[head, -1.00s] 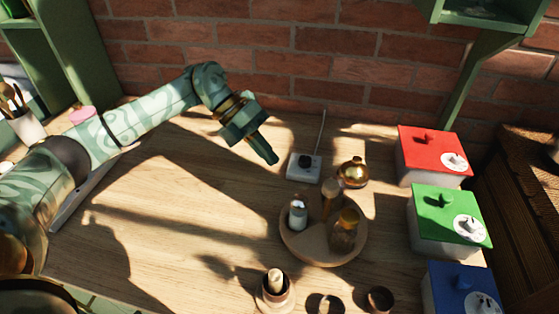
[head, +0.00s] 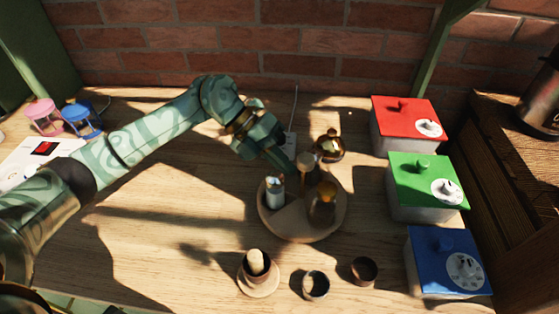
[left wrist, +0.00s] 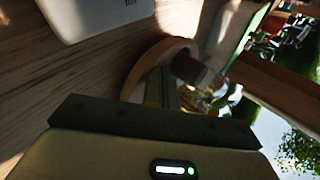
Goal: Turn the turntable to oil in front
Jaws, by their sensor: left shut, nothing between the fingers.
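The round wooden turntable (head: 288,220) stands on the table right of centre, and its curved rim shows in the left wrist view (left wrist: 143,68). On it are a pale shaker (head: 275,193) at the left, a wooden-topped piece (head: 306,164) at the back, and a dark amber glass bottle (head: 322,208), which looks like the oil, at the front right. My left gripper (head: 289,169) is shut and empty, its tips by the turntable's back-left edge, between the shaker and the wooden-topped piece. I cannot tell whether it touches anything. My right gripper is out of view.
A shiny brass pot (head: 330,150) stands close behind the turntable. Red (head: 402,110), green (head: 420,172) and blue (head: 440,250) lidded boxes line the right. A cup on a saucer (head: 257,270) and two small cups stand in front. The table's left middle is clear.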

